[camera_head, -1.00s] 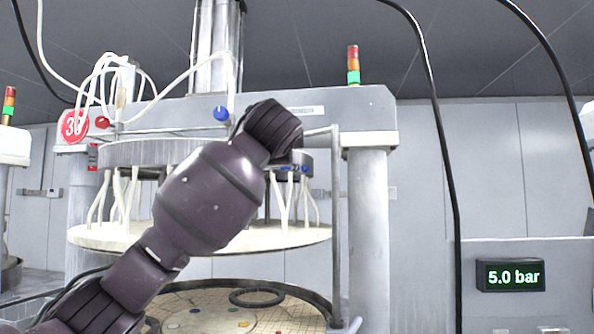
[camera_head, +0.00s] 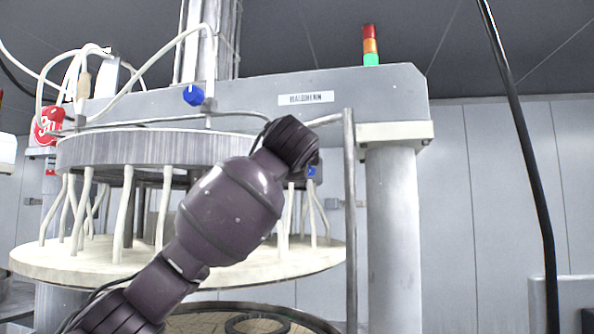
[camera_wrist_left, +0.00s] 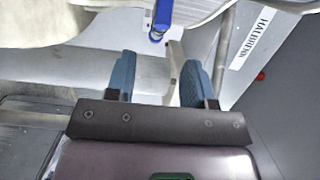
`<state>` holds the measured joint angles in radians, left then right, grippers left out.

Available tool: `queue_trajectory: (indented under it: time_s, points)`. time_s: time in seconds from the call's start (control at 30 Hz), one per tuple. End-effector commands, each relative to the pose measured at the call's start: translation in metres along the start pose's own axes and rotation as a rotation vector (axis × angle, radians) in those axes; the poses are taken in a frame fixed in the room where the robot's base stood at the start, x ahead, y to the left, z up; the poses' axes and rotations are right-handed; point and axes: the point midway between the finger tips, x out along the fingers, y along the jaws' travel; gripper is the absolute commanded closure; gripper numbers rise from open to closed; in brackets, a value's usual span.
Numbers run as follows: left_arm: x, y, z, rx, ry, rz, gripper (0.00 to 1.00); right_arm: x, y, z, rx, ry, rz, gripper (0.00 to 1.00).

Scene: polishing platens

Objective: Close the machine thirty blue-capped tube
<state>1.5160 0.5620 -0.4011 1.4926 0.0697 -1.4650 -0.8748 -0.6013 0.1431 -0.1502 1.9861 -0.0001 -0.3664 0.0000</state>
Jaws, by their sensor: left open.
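The machine (camera_head: 250,98) bears a red round sign (camera_head: 46,128), partly covered by a red cap; its number is hard to read now. A blue cap (camera_head: 194,96) sits on a white tube at the front of the beam. A smaller blue piece (camera_head: 312,172) shows beside my left arm's end, near the hanging white tubes. In the left wrist view, a blue fitting (camera_wrist_left: 161,18) is beyond the fingertips; I cannot tell which one it is. My left gripper (camera_wrist_left: 158,62) is open, with nothing between its blue fingers. My right gripper is out of view.
A round pale plate (camera_head: 100,262) hangs below the tubes, above a lower platen (camera_head: 215,322). A vertical grey pipe (camera_head: 350,220) and a thick column (camera_head: 393,235) stand right of my arm. A black cable (camera_head: 525,150) hangs at the right.

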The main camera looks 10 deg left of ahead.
Motion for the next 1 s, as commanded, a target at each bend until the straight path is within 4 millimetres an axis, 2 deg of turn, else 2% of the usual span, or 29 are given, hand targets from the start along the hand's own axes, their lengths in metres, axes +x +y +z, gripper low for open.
queue_trajectory:
  time_s: [0.3,0.53,0.7,1.0]
  points:
    - [0.053,-0.001,0.0,0.0,-0.002,0.005,0.52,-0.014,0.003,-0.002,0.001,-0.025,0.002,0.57]
    - [0.084,-0.001,0.0,0.001,-0.002,0.004,0.52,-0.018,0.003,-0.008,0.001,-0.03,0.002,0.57]
    - [0.095,0.0,0.0,0.001,-0.001,0.002,0.52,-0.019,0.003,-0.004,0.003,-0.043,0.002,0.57]
    - [0.099,0.001,0.0,0.0,-0.001,0.001,0.52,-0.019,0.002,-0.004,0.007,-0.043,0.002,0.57]
